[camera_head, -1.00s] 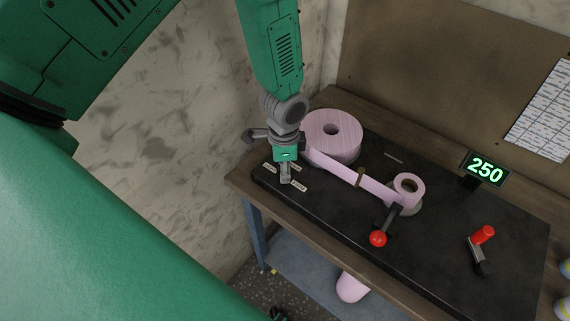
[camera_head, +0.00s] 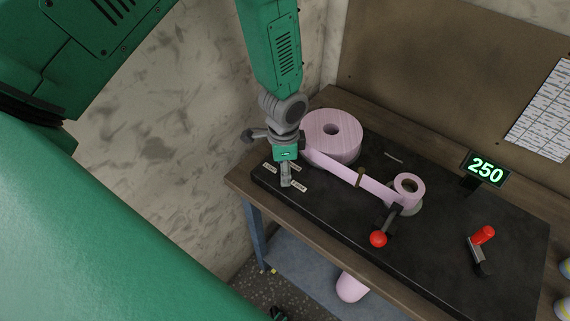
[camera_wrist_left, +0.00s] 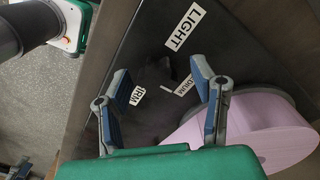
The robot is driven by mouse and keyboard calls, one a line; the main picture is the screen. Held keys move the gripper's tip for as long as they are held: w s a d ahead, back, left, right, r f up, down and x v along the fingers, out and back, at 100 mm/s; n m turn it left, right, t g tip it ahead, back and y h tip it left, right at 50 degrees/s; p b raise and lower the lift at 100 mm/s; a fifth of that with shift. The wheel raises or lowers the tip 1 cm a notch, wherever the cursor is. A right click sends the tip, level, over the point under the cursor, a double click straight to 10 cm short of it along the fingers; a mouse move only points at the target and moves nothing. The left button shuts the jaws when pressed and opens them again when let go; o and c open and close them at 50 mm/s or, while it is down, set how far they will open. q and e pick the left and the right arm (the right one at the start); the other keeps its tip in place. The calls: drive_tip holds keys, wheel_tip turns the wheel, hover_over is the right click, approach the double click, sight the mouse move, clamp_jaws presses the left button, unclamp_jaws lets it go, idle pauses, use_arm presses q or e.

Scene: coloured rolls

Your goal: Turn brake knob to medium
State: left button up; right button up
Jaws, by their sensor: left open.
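The dark brake knob (camera_wrist_left: 158,76) shows dimly in the left wrist view on the black board, between the two fingers of my left gripper (camera_wrist_left: 160,84). A short white mark (camera_wrist_left: 167,89) lies beside it, towards a partly covered label ending in "DIUM" (camera_wrist_left: 184,86). The "LIGHT" label (camera_wrist_left: 185,26) is above, and a label reading "IRM" (camera_wrist_left: 137,95) is by the left finger. The gripper is open, with a finger on either side of the knob; I cannot tell whether they touch it. In the head view my left gripper (camera_head: 286,182) points down among the labels and hides the knob.
A large pink roll (camera_head: 333,135) stands right beside my gripper, its strip running to a small roll (camera_head: 408,187). A red-ball lever (camera_head: 379,239), a red-handled crank (camera_head: 482,236) and a display reading 250 (camera_head: 486,169) are further right. The wall is behind.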

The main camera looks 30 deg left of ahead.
use_arm(q)
wheel_tip(320, 180, up, 12)
drive_tip(key=shift+f, duration=0.15)
drive_tip(key=shift+w, duration=0.1)
idle(0.5)
drive_tip(key=shift+f, duration=0.1)
